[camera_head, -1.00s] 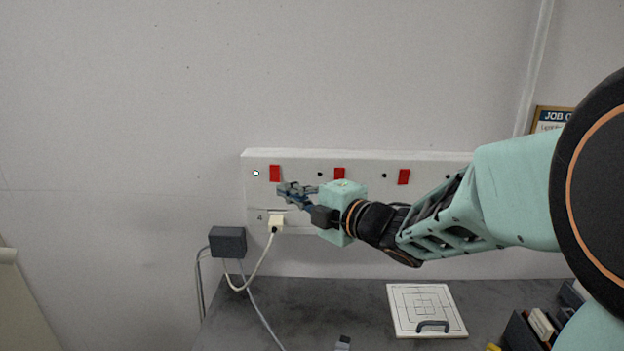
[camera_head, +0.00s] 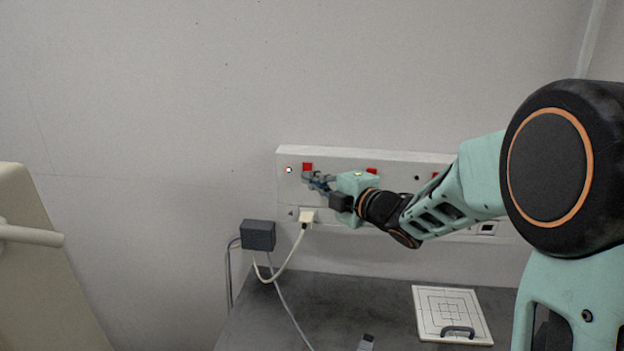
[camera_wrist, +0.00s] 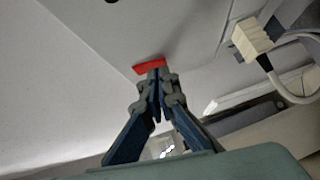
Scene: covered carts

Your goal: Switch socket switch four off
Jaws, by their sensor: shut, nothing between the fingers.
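A white socket panel (camera_head: 345,155) is fixed to the wall, with red rocker switches along it. The leftmost red switch (camera_head: 307,167) sits above the socket marked 4, beside a lit indicator (camera_head: 289,170). A cream plug (camera_head: 306,216) is in that socket. My gripper (camera_head: 309,178) is shut and empty, with its fingertips at the lower edge of that switch. In the wrist view the fingertips (camera_wrist: 158,70) overlap the lower edge of the red switch (camera_wrist: 149,65); whether they touch cannot be told. The plug shows at upper right there (camera_wrist: 252,38).
A dark adapter box (camera_head: 258,235) with cables hangs left below the panel. A grey worktop (camera_head: 330,300) lies below, holding a white board with a handle (camera_head: 451,310). A cream cart cover (camera_head: 35,260) stands at far left.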

